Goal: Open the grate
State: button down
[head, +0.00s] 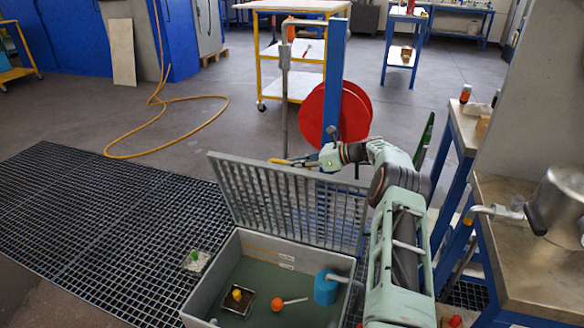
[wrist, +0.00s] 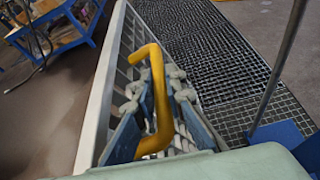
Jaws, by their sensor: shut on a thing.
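The grate (head: 290,198) is a grey slatted panel, standing raised and tilted up along the back edge of a grey box (head: 215,277) in the head view. A yellow handle (head: 284,161) is at its top edge. In the wrist view the yellow handle (wrist: 158,90) sticks out from the grate (wrist: 125,75). My gripper (wrist: 155,98) is shut on the handle, with a finger on each side of it. In the head view my gripper (head: 312,161) is at the grate's top edge, and its fingers are small there.
The open box holds a blue cylinder (head: 326,288), an orange ball with a stick (head: 278,304) and a small dark tray (head: 229,305). A red reel on a blue post (head: 333,90) stands behind the grate. A metal workbench (head: 525,245) is at right. Floor grating lies left.

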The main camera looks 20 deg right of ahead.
jog(key=shift+d+f, duration=0.15)
jog(key=shift+f, duration=0.15)
jog(key=c, duration=2)
grip_release()
jog(key=shift+w, duration=0.1)
jog(key=shift+o, duration=0.2)
jog(key=shift+r, duration=0.1)
jog(key=shift+d+r, duration=0.1)
jog(key=shift+d, duration=0.05)
jog(key=v, duration=1.1)
jog(key=shift+s+d, duration=0.2)
jog(key=shift+s, duration=0.1)
